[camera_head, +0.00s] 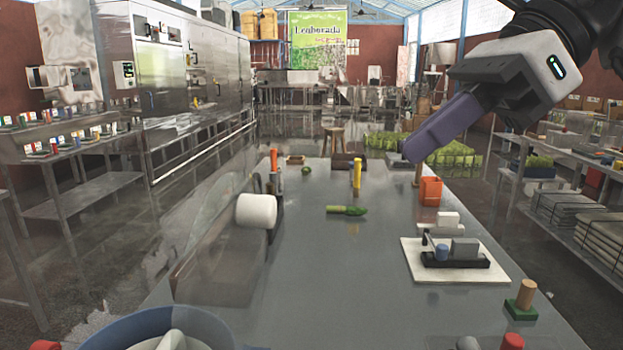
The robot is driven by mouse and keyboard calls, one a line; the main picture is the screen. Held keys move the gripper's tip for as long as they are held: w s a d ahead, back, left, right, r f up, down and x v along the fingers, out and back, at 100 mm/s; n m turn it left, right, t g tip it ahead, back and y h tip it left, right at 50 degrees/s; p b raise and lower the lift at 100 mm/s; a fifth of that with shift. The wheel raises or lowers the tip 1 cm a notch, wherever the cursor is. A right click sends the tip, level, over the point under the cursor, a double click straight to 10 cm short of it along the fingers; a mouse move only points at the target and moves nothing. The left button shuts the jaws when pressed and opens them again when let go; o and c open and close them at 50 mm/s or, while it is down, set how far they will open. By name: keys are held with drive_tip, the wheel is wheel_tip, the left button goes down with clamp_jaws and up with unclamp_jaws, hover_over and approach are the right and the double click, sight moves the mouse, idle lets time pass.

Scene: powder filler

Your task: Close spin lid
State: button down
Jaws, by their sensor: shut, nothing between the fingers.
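My gripper (416,152) is at the upper right, with purple fingers pointing down and left. Its fingers are shut and empty, in the air above the far right part of the table, apart from everything on it. I cannot make out for certain which part is the spin lid. A white cylinder (257,211) sits on its side on a dark mount at the table's left. A clear, rounded panel (210,218) stands left of it. A blue round rim (135,325) with pale shapes inside shows at the bottom left, cut off by the picture edge.
On the grey table (345,285) lie a green-tipped object (347,210), an upright yellow piece (357,174), an orange container (430,190) and a white board (490,268) with a small device. Pegs stand at the front right. The table's middle is clear.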

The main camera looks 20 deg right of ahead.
drive_tip(key=a+r+x, duration=0.1)
drive_tip(key=r+x, duration=0.1)
drive_tip(key=x, duration=1)
drive_tip(key=shift+w+a+f, duration=0.2)
drive_tip(key=shift+w+a, duration=0.3)
drive_tip(key=shift+a, duration=0.1)
